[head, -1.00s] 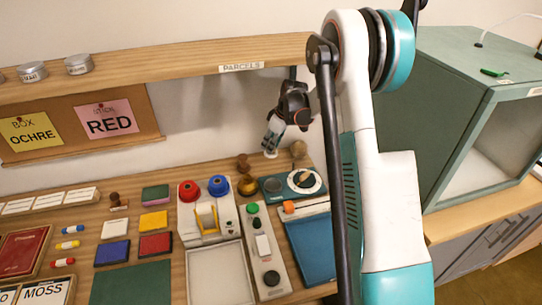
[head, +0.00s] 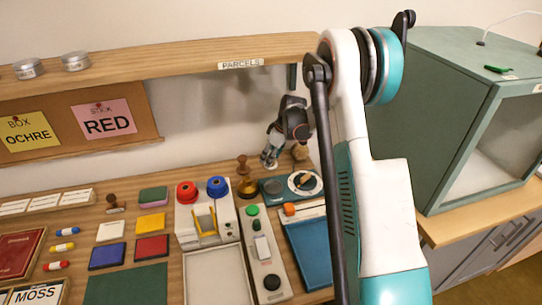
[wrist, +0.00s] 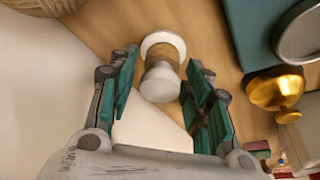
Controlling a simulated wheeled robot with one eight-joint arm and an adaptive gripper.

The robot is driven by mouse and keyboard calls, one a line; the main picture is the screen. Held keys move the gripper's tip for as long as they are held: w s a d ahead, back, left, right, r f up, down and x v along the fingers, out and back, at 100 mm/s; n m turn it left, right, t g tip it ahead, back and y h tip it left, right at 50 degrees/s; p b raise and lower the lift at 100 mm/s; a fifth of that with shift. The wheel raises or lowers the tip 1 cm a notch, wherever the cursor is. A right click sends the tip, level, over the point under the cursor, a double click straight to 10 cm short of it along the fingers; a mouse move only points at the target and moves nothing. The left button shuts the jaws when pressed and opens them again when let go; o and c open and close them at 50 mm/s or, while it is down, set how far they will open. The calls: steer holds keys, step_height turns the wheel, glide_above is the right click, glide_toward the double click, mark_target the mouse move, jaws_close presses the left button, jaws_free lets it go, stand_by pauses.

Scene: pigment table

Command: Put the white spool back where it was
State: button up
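The white spool (wrist: 162,50) has white flanges and a tan wound middle. In the wrist view it appears to stand on the wooden table, between and slightly beyond the fingertips. My gripper (wrist: 160,95) is open around it, with a narrow gap showing on each side. In the head view my gripper (head: 270,158) is low over the back of the table, beneath the right end of the shelf. The spool is mostly hidden or too small to make out there.
The shelf (head: 180,58) runs above.

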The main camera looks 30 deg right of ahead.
mark_target(277, 167)
steer(key=shift+r, duration=0.15)
steer(key=p+v, duration=0.2)
steer(key=v, duration=0.5)
steer(key=shift+r+p, duration=0.25)
steer(key=shift+p, duration=0.15)
steer(key=shift+s+d, duration=0.1)
stand_by(1.6)
